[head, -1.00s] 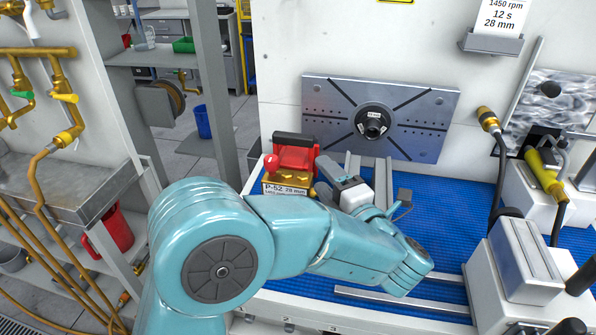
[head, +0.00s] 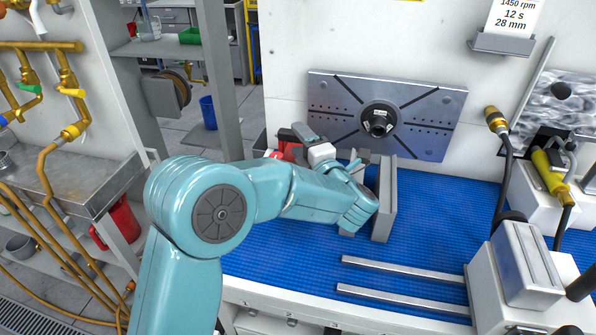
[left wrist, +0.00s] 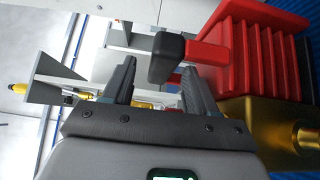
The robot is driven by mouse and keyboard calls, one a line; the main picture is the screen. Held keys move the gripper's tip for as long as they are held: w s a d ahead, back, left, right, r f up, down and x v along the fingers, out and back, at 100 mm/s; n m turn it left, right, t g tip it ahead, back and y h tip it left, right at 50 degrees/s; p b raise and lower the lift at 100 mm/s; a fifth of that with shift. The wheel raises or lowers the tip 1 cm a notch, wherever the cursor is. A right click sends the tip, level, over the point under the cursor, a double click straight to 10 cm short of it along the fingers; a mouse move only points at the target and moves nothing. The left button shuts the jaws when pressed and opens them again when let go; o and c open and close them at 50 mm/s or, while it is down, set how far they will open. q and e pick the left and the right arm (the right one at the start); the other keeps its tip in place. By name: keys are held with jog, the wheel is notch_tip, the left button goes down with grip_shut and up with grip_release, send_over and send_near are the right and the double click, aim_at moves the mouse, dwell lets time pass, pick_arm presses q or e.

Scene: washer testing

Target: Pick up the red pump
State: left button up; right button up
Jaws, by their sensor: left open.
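The red pump (head: 290,149) stands on the left of the bench near the back wall, mostly hidden behind my left arm in the head view. The left wrist view shows its ribbed red body (left wrist: 250,50), a black handle (left wrist: 172,57) and a gold-coloured section (left wrist: 265,120). My left gripper (head: 303,135) is open beside the pump, near its top. In the left wrist view the black handle's end lies ahead of the gap between the two fingers (left wrist: 157,85). The fingers are not closed on it. My right gripper is not in view.
A grey upright metal bracket (head: 385,200) stands right of my left wrist. A slotted metal plate (head: 418,125) is on the wall behind. Two metal rails (head: 400,277) lie on the blue mat (head: 445,225). A white machine (head: 520,275) stands at the right. The mat's middle is clear.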

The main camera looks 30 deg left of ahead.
pick_arm(q)
jog(key=x, duration=0.3)
jog(key=shift+w+a, duration=0.1)
jog(key=shift+a, duration=0.15)
grip_shut()
jog(key=shift+r, duration=0.35)
jog(key=shift+w, duration=0.1)
